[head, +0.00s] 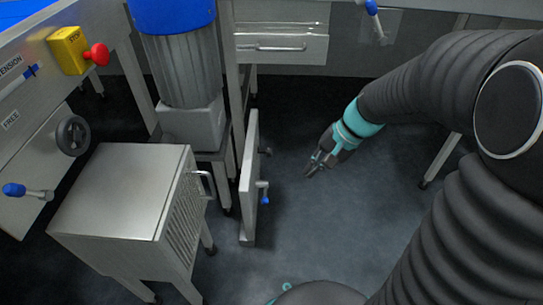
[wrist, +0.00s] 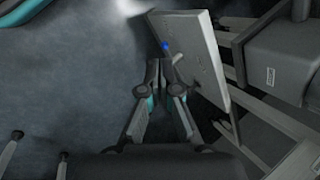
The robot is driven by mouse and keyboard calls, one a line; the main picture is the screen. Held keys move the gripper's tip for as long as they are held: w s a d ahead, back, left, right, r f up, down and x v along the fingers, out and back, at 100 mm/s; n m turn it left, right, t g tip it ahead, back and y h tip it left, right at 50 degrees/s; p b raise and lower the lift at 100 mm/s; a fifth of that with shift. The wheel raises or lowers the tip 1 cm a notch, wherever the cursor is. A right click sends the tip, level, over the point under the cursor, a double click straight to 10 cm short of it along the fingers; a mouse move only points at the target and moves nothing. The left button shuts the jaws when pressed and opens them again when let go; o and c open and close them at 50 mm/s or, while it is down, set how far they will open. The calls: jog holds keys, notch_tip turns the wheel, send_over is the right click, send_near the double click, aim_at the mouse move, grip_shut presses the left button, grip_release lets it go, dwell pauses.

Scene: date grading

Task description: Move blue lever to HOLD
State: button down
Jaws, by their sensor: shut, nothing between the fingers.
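Several blue-ended handles show in the head view, and I cannot tell which one the task means. One blue-knobbed lever (head: 14,189) sticks out at the far left below a FREE label. Another blue-tipped lever (head: 371,7) is at the top. A small blue-tipped handle (head: 265,199) is on the upright grey panel (head: 248,215); a blue tip also shows in the wrist view (wrist: 165,46). No HOLD label is legible. My gripper (head: 311,171) is shut and empty, to the right of the panel and apart from it. In the wrist view its fingers (wrist: 165,66) point toward the panel's blue tip.
A grey cabinet (head: 125,190) with a handle stands left of the panel. A blue-topped motor (head: 185,70) is behind it. A yellow box with a red stop button (head: 97,54) and a dark knob (head: 73,136) are at left. A drawer (head: 282,48) is behind. Dark floor is clear around my gripper.

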jog(key=w+f+m+y+b, duration=0.2)
jog(key=w+f+m, duration=0.3)
jog(key=f, duration=1.2)
jog(key=w+f+m+t+y+b, duration=0.1)
jog(key=w+f+m+y, duration=0.3)
jog(key=f, duration=1.3)
jog(key=w+m+b, duration=0.1)
jog(key=w+m, duration=0.1)
jog(key=w, duration=0.1)
jog(key=shift+w+a+f+m, duration=0.15)
jog(key=shift+w+m, duration=0.15)
jog(key=shift+w, duration=0.1)
jog(key=shift+a, duration=0.1)
jog(key=a+f+b, duration=0.1)
jog(key=a, duration=0.8)
jog(key=shift+w+a, duration=0.15)
jog(key=shift+w, duration=0.1)
